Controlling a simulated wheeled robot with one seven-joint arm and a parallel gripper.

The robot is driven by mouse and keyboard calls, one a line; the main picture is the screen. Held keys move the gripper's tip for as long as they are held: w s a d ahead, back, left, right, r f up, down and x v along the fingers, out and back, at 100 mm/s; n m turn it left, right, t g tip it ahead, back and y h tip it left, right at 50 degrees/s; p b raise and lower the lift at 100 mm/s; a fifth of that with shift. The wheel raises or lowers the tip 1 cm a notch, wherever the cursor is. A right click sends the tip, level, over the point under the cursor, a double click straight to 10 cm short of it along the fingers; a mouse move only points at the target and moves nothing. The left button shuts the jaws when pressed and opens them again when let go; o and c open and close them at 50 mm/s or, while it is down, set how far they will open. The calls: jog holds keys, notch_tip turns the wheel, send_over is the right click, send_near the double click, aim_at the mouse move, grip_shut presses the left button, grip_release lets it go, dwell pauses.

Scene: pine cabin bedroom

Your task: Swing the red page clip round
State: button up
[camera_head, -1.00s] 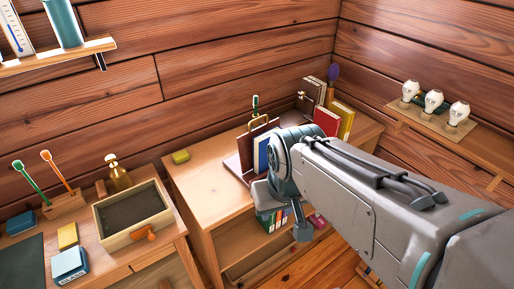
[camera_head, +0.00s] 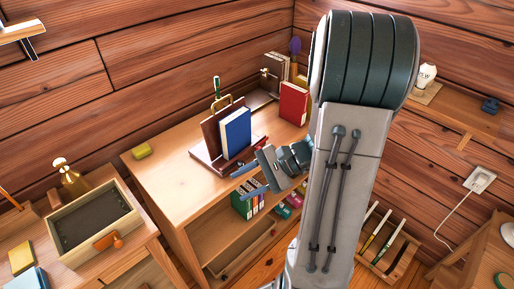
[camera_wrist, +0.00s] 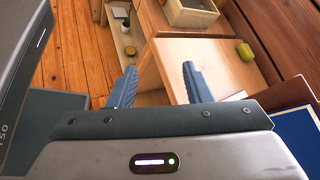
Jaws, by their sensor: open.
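A wooden book stand (camera_head: 203,157) on the cabinet top holds a blue book (camera_head: 235,132) tilted back against its brown board. A small red piece (camera_head: 262,143), which looks like the page clip, shows at the book's lower right; its shape is too small to tell. My gripper (camera_head: 249,179) is open and empty, just in front of and below the stand, near the cabinet's front edge. In the wrist view its two blue-grey fingers (camera_wrist: 158,88) are spread apart over the cabinet's edge. The blue book (camera_wrist: 300,135) shows at the right there; the clip is not visible.
The cabinet top (camera_head: 170,170) is clear left of the stand, except for a yellow block (camera_head: 142,151). A red book (camera_head: 293,103) stands behind right. Below, a shelf holds several binders (camera_head: 247,203). An open drawer box (camera_head: 62,208) sits on the left desk.

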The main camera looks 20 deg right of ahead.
jog(key=w+d+f+m+t+h+b, duration=0.1)
jog(key=w+d+f+m+t+h, duration=0.1)
jog(key=d+f+m+t, duration=0.4)
jog(key=w+d+f+m+t+h+b, duration=0.1)
jog(key=d+m+t, duration=0.2)
jog(key=d, duration=0.4)
jog(key=w+d+f+m+t+h+b, duration=0.1)
jog(key=w+d+f+m+t+h, duration=0.1)
jog(key=d+f+m+t, duration=0.4)
jog(key=shift+n+g, duration=0.3)
jog(key=shift+g, duration=0.4)
jog(key=x, duration=0.4)
jog(key=r+p+x, duration=0.1)
jog(key=x, duration=0.3)
jog(key=r+p+x, duration=0.1)
jog(key=x, duration=0.4)
jog(key=shift+w, duration=0.1)
grip_shut()
jog(key=shift+d, duration=0.1)
